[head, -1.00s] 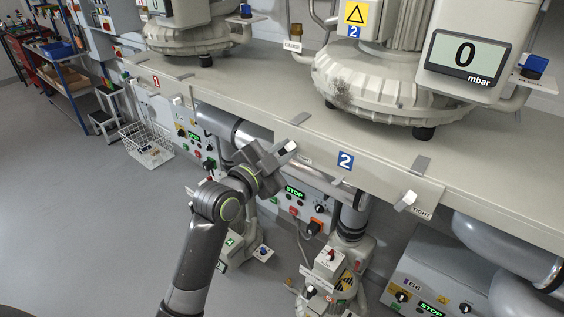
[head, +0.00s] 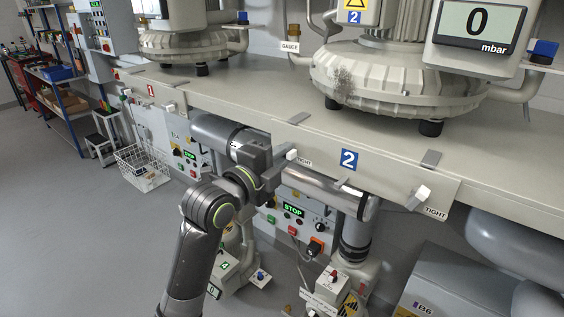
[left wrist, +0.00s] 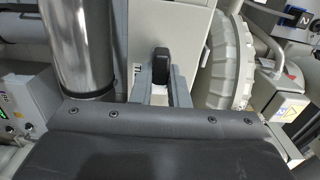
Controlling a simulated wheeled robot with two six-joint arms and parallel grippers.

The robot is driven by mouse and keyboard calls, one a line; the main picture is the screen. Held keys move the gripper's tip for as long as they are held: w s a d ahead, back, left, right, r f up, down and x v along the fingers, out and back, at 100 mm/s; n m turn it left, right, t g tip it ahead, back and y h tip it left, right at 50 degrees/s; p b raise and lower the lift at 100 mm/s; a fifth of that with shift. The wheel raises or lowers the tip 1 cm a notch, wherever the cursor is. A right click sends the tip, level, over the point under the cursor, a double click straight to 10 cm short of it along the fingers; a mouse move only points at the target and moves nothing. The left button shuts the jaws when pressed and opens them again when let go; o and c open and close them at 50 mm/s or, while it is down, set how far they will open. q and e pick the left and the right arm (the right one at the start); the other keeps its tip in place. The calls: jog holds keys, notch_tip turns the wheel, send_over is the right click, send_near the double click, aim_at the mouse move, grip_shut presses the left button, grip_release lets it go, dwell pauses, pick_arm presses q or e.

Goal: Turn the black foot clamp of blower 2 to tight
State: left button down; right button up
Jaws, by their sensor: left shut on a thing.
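The black foot clamp (left wrist: 163,60) stands between my left gripper's two fingers in the left wrist view, against the pale bench front. Its lower part is hidden by the wrist housing, and a small white part shows between the fingers. My left gripper (head: 276,156) is shut on the clamp at the bench's front edge, left of the blue "2" sign (head: 349,160). In the head view the gripper hides the black part. A white block (head: 292,155) and a TIGHT label (head: 304,162) show just to its right. My right gripper is not in view.
A second clamp with a white end (head: 421,194) sits on the bench front to the right, beside another TIGHT label (head: 435,212). A steel pipe (head: 325,190) runs under the bench. Blower 2's ribbed base (head: 395,88) stands on top. Open floor lies left.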

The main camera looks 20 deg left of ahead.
pick_arm(q)
jog(key=shift+f+m, duration=0.1)
jog(key=shift+m, duration=0.2)
jog(key=c, duration=1.4)
grip_release()
jog(key=p+v, duration=1)
jog(key=v, duration=0.7)
jog(key=shift+s, duration=0.2)
jog(key=shift+a, duration=0.1)
